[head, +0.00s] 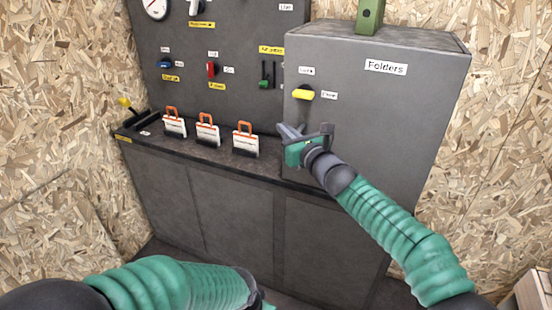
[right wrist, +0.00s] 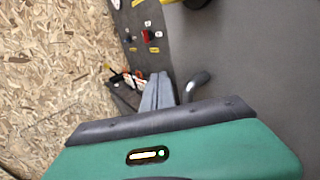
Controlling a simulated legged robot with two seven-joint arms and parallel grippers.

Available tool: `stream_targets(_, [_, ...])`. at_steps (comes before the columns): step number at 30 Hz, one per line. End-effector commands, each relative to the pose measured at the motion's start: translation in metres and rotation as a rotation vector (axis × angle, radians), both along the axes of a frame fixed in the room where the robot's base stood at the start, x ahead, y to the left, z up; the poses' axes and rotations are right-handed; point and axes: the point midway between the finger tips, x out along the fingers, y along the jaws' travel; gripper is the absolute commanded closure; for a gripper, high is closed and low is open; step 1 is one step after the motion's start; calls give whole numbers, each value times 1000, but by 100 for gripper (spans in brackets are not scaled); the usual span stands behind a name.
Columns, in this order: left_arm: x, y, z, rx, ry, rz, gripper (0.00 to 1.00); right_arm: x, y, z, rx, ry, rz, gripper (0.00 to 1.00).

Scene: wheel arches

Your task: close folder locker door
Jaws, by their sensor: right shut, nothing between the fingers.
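The folder locker (head: 375,75) is a dark grey box with a "Folders" label, at the right of the head view. Its front looks flat, with no clear gap at the door's edges. A yellow turn handle (head: 303,93) sits at its upper left between two small labels. My right gripper (head: 290,131) is shut and empty, in front of the locker's lower left edge. In the right wrist view its grey fingers (right wrist: 158,92) lie together beside a dark curved bar (right wrist: 195,86), which looks like a handle. I cannot tell whether they touch. My left gripper is out of view.
Several white folders with orange handles stand on the dark bench (head: 225,158) left of the locker. Behind them a grey panel (head: 225,40) carries switches and a gauge. A green box (head: 369,15) sits on the locker. Chipboard walls close both sides.

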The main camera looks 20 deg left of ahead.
Motion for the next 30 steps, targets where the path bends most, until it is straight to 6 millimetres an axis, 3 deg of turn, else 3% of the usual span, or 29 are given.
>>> stream_targets(8, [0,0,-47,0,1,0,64,-30,6,-2,7,-11,11,100])
stream_targets(16, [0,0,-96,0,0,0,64,-83,7,2,7,-18,14,100])
stream_targets(21, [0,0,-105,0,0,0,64,-104,6,7,9,-13,13,100])
stream_targets(26, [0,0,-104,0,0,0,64,-107,6,10,10,-12,13,100])
stream_targets(28, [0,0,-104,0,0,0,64,-107,3,4,-25,-34,12,100])
stream_targets(30, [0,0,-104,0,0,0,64,-106,-7,-16,-139,-106,12,100])
